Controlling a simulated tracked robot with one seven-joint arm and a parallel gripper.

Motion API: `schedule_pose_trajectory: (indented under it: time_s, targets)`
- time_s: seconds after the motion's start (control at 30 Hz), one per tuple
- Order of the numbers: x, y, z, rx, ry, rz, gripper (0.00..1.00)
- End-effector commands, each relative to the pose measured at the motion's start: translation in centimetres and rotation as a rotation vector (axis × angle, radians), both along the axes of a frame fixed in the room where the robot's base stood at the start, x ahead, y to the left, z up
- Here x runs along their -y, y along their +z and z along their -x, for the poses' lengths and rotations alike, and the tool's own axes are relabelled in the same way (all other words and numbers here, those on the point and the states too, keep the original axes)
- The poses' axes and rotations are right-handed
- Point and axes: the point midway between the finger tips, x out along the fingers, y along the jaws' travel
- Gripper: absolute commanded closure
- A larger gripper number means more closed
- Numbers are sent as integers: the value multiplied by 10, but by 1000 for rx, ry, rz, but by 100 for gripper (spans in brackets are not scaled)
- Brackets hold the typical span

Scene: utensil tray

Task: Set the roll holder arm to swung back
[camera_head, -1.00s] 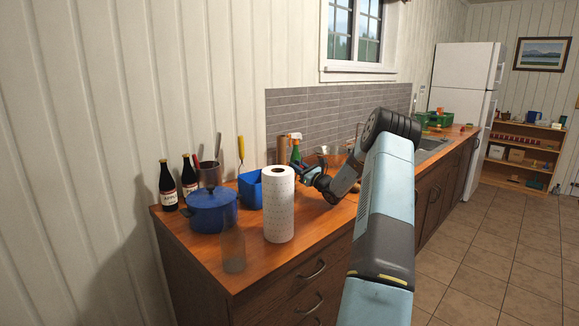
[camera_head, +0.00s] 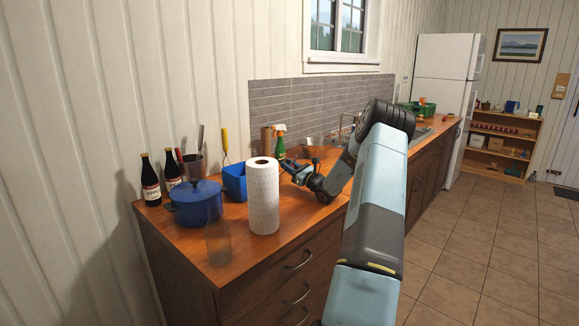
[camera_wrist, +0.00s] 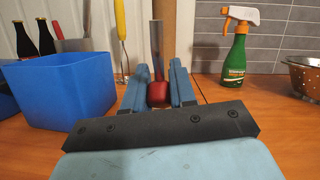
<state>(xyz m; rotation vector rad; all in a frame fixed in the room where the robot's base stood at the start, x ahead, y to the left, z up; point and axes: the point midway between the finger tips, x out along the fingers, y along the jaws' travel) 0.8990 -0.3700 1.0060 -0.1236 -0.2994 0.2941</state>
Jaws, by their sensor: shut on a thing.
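A brown upright cylinder (camera_wrist: 165,25) shows behind the bar. In the head view my gripper (camera_head: 290,166) is low over the counter, to the right of and behind the white paper roll (camera_head: 263,198). The knob is too small to make out there.
A blue bin (camera_wrist: 65,90) stands close left of my gripper, and a green spray bottle (camera_wrist: 235,55) and a colander (camera_wrist: 305,75) are to the right. A blue pot (camera_head: 195,205), dark bottles (camera_head: 150,180) and a clear glass (camera_head: 218,245) stand on the counter's left.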

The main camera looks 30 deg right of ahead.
Motion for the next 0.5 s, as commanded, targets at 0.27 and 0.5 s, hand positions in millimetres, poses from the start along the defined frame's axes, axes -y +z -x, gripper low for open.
schedule_pose_trajectory:
  time_s: [0.27, 0.5]
  targets:
    - [8, 2, 3, 3, -11, 3, 100]
    - [8, 2, 3, 3, -12, 4, 72]
